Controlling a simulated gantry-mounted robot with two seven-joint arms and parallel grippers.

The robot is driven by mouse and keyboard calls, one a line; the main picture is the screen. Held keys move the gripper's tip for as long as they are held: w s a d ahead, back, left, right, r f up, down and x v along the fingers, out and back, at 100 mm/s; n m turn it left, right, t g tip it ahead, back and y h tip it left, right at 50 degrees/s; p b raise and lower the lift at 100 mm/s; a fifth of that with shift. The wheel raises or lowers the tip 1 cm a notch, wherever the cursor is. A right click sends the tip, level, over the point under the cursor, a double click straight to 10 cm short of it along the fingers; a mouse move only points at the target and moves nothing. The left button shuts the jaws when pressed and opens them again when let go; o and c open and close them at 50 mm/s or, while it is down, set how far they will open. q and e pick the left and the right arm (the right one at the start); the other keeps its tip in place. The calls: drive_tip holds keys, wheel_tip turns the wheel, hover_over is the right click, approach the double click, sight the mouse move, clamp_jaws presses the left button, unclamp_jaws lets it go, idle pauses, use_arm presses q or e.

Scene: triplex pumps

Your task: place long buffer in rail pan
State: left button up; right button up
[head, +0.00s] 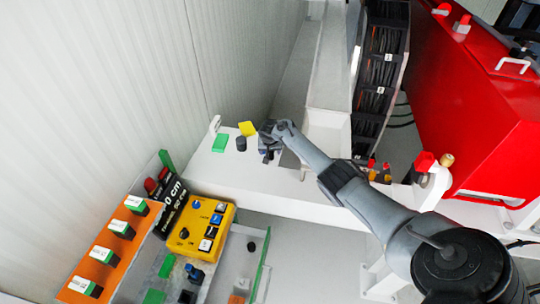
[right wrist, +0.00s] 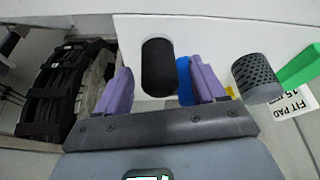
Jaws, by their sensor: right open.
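My right gripper (head: 268,150) is open over the white ledge; in the right wrist view (right wrist: 160,76) its two purple fingers stand apart. A smooth black cylinder (right wrist: 159,66), perhaps the long buffer, shows between the fingers with gaps on both sides. A shorter, dark grey perforated cylinder (right wrist: 256,78) lies right of the fingers; a dark cylinder (head: 241,144) also stands on the ledge in the head view. A white trough (head: 326,128) right of the gripper may be the rail pan; I cannot tell for sure. My left gripper is out of view.
On the ledge are a green block (head: 220,143), a yellow block (head: 247,128) and a small white label (head: 214,124). A yellow control box (head: 208,226) stands lower left. A black cable rack (head: 382,75) and a red machine (head: 465,100) stand to the right.

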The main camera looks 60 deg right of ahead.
drive_tip(key=c, duration=1.1)
drive_tip(key=shift+r, duration=0.1)
drive_tip(key=shift+c, duration=0.2)
